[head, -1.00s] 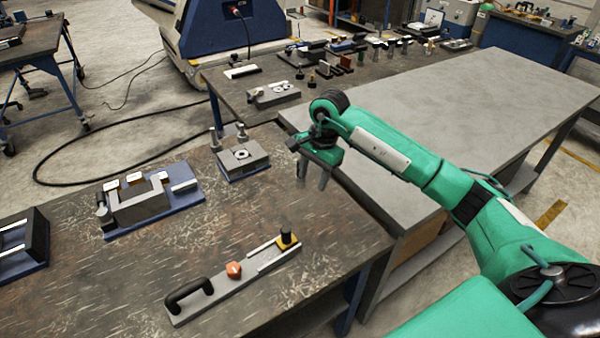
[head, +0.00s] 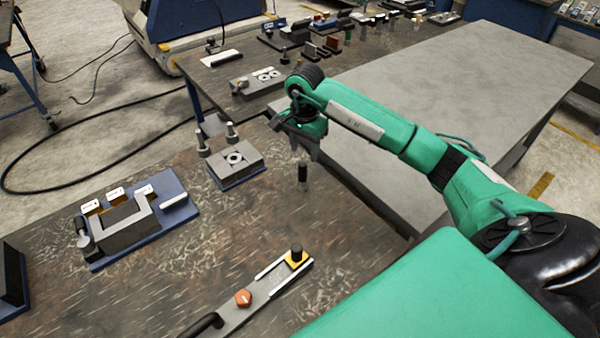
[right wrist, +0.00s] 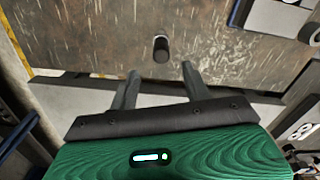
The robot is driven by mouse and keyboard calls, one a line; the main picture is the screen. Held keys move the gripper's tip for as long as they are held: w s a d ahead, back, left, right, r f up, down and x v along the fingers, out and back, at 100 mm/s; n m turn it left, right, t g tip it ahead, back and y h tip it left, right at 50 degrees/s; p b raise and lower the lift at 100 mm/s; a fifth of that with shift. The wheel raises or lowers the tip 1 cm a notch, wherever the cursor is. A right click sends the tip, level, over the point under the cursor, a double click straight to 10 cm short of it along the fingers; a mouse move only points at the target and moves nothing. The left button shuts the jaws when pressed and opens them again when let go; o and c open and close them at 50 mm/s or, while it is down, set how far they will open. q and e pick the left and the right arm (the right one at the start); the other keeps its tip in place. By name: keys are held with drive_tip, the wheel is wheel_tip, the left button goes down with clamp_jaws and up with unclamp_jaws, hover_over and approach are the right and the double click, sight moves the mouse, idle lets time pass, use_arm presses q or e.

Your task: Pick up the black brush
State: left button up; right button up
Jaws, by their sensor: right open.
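A small dark upright piece, which I take to be the black brush (head: 303,174), stands on the worn brown bench, with a lighter lower part. It also shows in the right wrist view (right wrist: 161,48), just beyond and between the fingertips. My right gripper (head: 307,147) hangs above and slightly behind it in the head view. In the right wrist view the two fingers of that gripper (right wrist: 160,72) are spread apart with nothing between them. The brush appears apart from both fingers. My left gripper is not in view.
A grey block fixture with two posts (head: 234,160) stands left of the brush. A blue-based fixture (head: 128,222) lies farther left. A long grey plate with an orange knob (head: 243,298) lies in front. The bench around the brush is clear. A grey table (head: 430,85) adjoins behind.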

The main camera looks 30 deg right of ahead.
sight(303, 164)
wheel_tip(303, 164, down, 3)
drive_tip(key=shift+s+f+p, duration=0.1)
drive_tip(key=shift+f+p, duration=0.05)
drive_tip(key=shift+p, duration=0.2)
drive_tip(key=shift+w+f, duration=0.25)
drive_tip(key=shift+f, duration=1.05)
drive_tip(key=shift+s+a+f+p, duration=0.15)
drive_tip(key=shift+f+p, duration=0.5)
drive_tip(key=shift+p, duration=0.15)
wheel_tip(303, 164, down, 3)
drive_tip(key=shift+f+p, duration=0.2)
drive_tip(key=shift+p, duration=0.4)
drive_tip(key=shift+f, duration=0.2)
drive_tip(key=c, duration=1)
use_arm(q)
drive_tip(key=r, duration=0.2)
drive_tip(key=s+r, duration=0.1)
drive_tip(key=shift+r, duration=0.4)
use_arm(e)
drive_tip(key=shift+r, duration=0.1)
